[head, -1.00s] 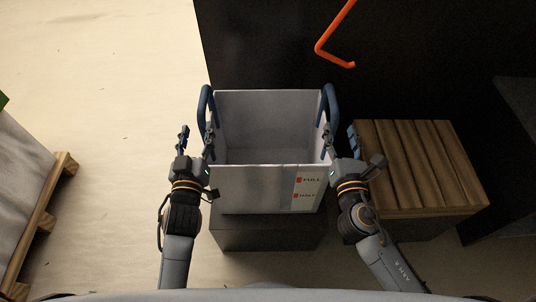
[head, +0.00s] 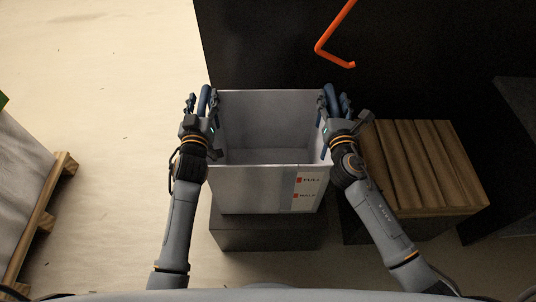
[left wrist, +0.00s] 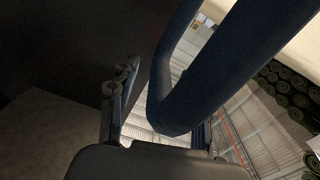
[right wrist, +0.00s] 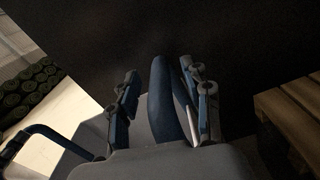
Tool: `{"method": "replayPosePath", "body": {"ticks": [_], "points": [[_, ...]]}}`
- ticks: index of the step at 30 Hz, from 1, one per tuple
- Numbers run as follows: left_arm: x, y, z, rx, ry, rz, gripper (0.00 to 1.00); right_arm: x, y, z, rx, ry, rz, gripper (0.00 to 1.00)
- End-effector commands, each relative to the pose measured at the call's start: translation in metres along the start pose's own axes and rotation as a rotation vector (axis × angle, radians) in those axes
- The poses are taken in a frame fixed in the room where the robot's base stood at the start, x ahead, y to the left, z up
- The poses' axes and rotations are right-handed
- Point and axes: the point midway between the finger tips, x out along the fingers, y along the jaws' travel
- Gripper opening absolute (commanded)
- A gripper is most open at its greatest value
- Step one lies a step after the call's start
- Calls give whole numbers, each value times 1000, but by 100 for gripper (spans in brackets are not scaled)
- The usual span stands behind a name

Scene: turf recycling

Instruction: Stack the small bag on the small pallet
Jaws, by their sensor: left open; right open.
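The small bag (head: 250,187) is a grey-white, open-topped box shape with FULL and HALF marks and blue loop handles; it stands upright on a dark block. The small pallet (head: 425,165), brown and slatted, lies to its right with a bare top. My left gripper (head: 202,101) is open at the left handle, which crosses between its fingers in the left wrist view (left wrist: 205,75). My right gripper (head: 335,102) is open, with its fingers on either side of the right handle in the right wrist view (right wrist: 163,95). The bag looks empty.
The dark block (head: 265,233) supports the bag. A dark wall stands behind, with an orange bent bar (head: 333,53) above. Another wooden pallet (head: 45,210) with a grey-white load is at the far left. The floor (head: 100,100) between is clear.

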Motion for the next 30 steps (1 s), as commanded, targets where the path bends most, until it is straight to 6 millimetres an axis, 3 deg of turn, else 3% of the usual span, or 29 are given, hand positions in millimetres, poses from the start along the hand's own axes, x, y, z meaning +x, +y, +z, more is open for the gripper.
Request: {"method": "replayPosePath", "body": {"ticks": [2, 9, 20, 30], "points": [[0, 0, 0, 0, 0, 0, 49, 0, 0, 0, 0, 0, 0, 49], [0, 0, 0, 0, 0, 0, 0, 0, 0, 0, 0, 0, 0, 0], [0, 0, 0, 0, 0, 0, 0, 0, 0, 0, 0, 0, 0, 0], [0, 3, -12, 0, 6, 2, 0, 0, 2, 12, 0, -5, 1, 0]]}}
